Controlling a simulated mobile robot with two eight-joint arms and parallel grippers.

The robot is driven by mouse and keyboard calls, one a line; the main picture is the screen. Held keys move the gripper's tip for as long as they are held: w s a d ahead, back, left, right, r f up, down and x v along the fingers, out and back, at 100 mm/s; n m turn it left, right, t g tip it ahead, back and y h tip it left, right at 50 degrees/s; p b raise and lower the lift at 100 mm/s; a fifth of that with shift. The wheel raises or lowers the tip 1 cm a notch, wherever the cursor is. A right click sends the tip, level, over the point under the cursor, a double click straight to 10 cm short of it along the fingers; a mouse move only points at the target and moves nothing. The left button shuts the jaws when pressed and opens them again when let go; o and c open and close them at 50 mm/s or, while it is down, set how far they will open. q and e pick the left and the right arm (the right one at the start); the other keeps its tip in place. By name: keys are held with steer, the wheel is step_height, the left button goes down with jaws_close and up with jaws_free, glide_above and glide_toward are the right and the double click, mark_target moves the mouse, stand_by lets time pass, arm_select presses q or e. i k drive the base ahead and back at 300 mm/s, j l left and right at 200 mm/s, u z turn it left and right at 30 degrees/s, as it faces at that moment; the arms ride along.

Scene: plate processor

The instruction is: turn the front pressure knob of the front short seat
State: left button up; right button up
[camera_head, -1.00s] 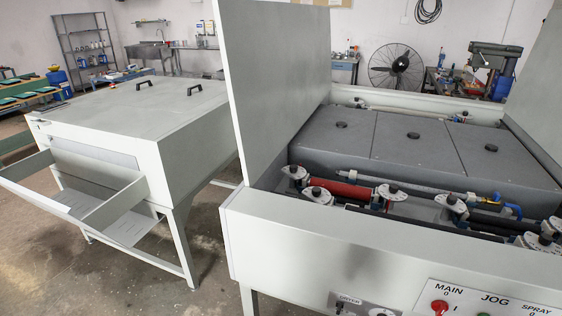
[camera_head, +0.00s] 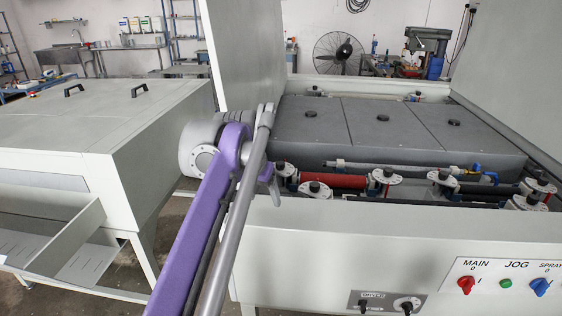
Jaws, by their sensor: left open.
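Several roller seats with white round discs and black knobs line the open trough of the plate processor (camera_head: 330,245). One seat's black knob (camera_head: 314,187) stands at the front left of the trough, and another knob (camera_head: 388,172) is at the right end of the red roller (camera_head: 335,182). I cannot tell which seat is the front short one. My left gripper (camera_head: 270,182) is open and empty at the trough's left end, partly hidden behind my purple arm. Contact with the seats cannot be made out. My right gripper is out of view.
An upright lid panel (camera_head: 228,55) stands left of the trough, close to my arm, and another panel (camera_head: 515,80) rises at the right. Dark grey covers (camera_head: 350,130) lie behind the rollers. The front panel carries switches, including a red one (camera_head: 465,285). A second machine (camera_head: 95,125) stands left.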

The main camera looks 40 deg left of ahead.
mark_target(286, 170)
steer(key=i+j, duration=0.7)
steer(key=i, duration=0.1)
